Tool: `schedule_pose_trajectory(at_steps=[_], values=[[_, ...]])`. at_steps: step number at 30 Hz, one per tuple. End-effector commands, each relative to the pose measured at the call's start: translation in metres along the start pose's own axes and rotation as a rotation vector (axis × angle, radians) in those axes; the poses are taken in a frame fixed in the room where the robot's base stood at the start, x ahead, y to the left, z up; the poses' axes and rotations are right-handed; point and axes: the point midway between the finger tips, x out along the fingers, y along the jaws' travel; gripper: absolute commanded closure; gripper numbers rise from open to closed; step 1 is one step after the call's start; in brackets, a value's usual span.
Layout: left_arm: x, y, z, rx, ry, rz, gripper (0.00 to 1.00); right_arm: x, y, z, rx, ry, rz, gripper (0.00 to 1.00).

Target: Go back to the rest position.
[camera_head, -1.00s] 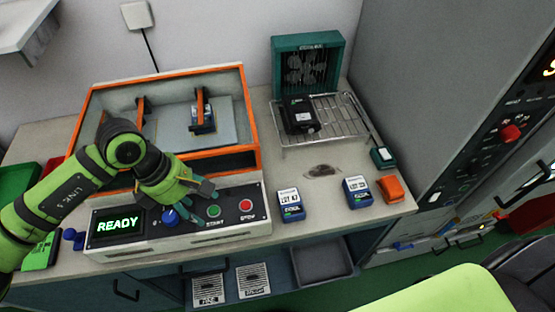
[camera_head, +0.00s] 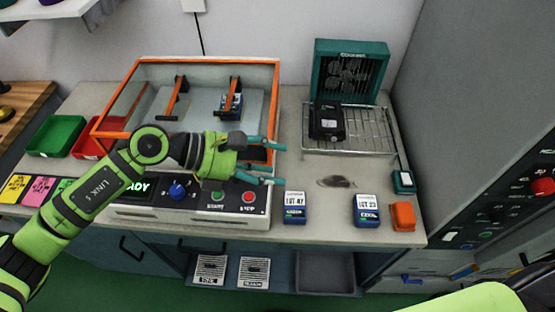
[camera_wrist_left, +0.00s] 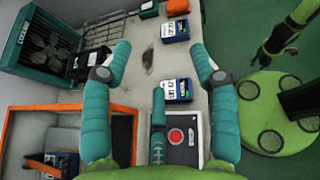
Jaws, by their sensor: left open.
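My left gripper (camera_head: 278,163) is open and empty, with teal fingers. In the head view it points right, in front of the orange-framed burn-in box (camera_head: 208,62) and over the right part of its control panel. In the left wrist view the spread fingers (camera_wrist_left: 161,60) have nothing between them. Part of the panel with a red button (camera_wrist_left: 176,136) shows below. My left forearm covers part of the READY display (camera_head: 139,187). In the left wrist view a dark and green arm, apparently my right one, ends in a gripper (camera_wrist_left: 264,57) too small to read.
Two blue labelled blocks (camera_head: 295,207) (camera_head: 367,210) and an orange one (camera_head: 402,216) stand right of the panel. Behind are a wire rack (camera_head: 375,139) with a black unit (camera_head: 328,121) and a teal fan (camera_head: 350,49). Green (camera_head: 57,135) and red bins are left.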

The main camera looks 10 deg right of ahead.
Motion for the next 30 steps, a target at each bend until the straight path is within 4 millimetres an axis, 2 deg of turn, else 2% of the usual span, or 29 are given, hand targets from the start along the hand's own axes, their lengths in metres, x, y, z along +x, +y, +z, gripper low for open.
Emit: schedule_pose_trajectory(at_steps=[5,20,23,26,28,30], values=[[0.0,0.002,0.009,-0.018,-0.047,0.01,0.4,0.0,0.0,0.0,0.0,0.0,0.0,0.6],[0.0,0.002,0.009,-0.019,-0.05,0.011,0.4,0.0,0.0,0.0,0.0,0.0,0.0,0.6],[0.002,0.001,0.014,-0.035,-0.08,0.011,0.4,0.0,0.0,0.0,0.0,0.0,0.0,0.6],[0.004,-0.006,0.038,-0.121,-0.219,0.012,0.4,0.0,0.0,0.0,0.0,0.0,0.0,0.6],[0.001,-0.009,0.067,-0.241,-0.394,0.019,0.4,0.0,0.0,0.0,0.0,0.0,0.0,0.6],[-0.014,-0.004,0.097,-0.413,-0.614,0.033,0.4,0.0,0.0,0.0,0.0,0.0,0.0,0.6]])
